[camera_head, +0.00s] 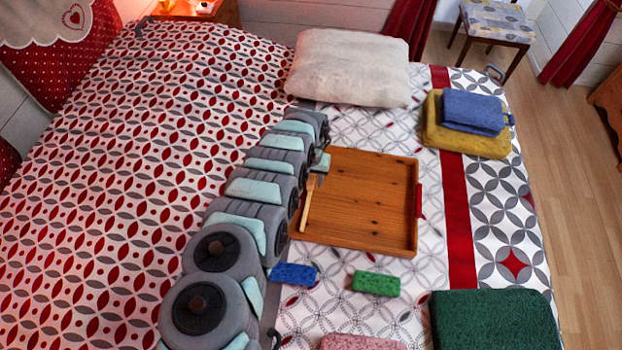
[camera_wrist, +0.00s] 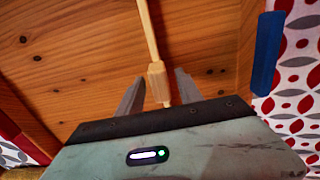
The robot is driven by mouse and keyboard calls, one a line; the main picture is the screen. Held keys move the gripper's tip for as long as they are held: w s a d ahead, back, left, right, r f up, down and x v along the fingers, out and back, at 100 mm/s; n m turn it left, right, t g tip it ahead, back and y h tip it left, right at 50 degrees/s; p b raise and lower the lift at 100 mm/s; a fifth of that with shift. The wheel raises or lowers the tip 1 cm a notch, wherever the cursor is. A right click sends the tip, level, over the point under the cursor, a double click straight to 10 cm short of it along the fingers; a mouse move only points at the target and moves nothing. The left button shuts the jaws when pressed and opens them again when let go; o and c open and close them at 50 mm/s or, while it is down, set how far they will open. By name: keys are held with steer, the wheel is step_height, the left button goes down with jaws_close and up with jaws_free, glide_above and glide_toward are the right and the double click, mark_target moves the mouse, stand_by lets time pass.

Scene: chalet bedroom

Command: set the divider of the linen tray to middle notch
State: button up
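The linen tray (camera_head: 365,200) is a shallow wooden tray lying on the bed. Its divider (camera_head: 308,205) is a pale wooden strip near the tray's left side in the head view. In the wrist view the divider (camera_wrist: 146,30) runs from the top edge down to a thicker block-shaped grip (camera_wrist: 157,82). My gripper (camera_wrist: 160,80) is open, with one finger on each side of this grip and small gaps visible. In the head view the fingers are mostly hidden behind my arm, which also covers the tray's left edge. I cannot make out the notches.
A blue sponge (camera_head: 293,274) and a green sponge (camera_head: 376,283) lie in front of the tray. A cushion (camera_head: 349,67) lies behind it. Folded yellow (camera_head: 467,128) and blue (camera_head: 473,111) cloths are at the back right, and a dark green cloth (camera_head: 495,320) at the front right.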

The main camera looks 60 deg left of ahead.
jaws_close()
stand_by(1.2)
